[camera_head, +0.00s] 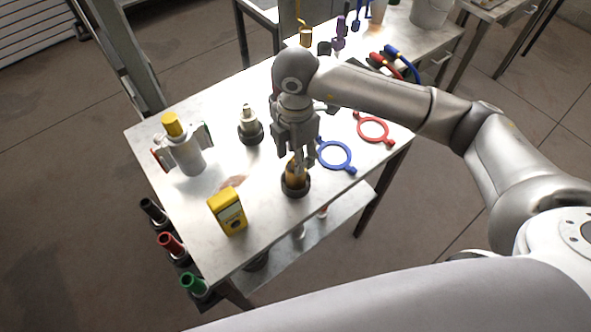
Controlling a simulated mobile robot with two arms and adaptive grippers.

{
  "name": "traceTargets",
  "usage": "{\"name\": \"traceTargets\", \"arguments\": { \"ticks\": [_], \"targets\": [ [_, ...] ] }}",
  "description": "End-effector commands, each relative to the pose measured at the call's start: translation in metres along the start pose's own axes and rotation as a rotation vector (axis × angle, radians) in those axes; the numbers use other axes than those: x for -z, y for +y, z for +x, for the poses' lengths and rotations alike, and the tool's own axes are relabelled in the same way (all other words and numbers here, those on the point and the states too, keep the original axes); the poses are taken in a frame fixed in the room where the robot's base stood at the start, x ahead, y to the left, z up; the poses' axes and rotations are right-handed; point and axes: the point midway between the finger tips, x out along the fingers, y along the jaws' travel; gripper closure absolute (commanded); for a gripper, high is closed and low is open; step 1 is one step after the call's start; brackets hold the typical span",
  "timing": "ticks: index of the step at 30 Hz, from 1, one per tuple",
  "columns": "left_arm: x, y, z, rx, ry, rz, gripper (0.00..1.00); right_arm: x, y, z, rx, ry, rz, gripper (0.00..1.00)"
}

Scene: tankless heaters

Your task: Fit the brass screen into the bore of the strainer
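My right gripper (299,156) comes down from above at the table's middle, its fingertips at the top of a brass-coloured cylinder (292,173), which looks like the brass screen. The cylinder stands in a round black holder (295,189). The fingers partly hide its top, and I cannot tell whether they are closed on it. A grey metal body with a yellow cap (188,155) and red and green ends stands at the table's left; it may be the strainer. No open bore is visible on it. My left gripper is out of view.
A silver fitting in a black base (250,130) stands left of my gripper. A yellow meter (228,211) is near the front edge. A blue ring wrench (335,156) and a red one (373,129) lie to the right. Coloured tubes (171,245) stand off the left edge.

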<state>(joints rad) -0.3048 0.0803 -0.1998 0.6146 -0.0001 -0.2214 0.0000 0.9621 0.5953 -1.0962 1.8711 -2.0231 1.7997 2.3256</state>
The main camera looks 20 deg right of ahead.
Motion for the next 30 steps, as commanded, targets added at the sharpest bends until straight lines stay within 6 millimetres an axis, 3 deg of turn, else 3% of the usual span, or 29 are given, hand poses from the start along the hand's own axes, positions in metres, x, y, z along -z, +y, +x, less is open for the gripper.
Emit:
{"name": "traceTargets", "arguments": {
  "ticks": [4,12,22,30],
  "targets": [
    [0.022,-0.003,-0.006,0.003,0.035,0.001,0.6,0.0,0.0,0.015,0.002,0.001,0.0,0.56],
    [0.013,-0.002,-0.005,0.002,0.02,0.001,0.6,0.0,0.0,0.019,-0.001,0.001,-0.001,0.56],
    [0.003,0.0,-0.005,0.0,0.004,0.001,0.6,0.0,0.0,0.019,-0.001,0.001,-0.001,0.99],
    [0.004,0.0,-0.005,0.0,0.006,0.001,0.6,0.0,0.001,0.018,-0.002,0.001,0.0,1.0]
  ]
}}
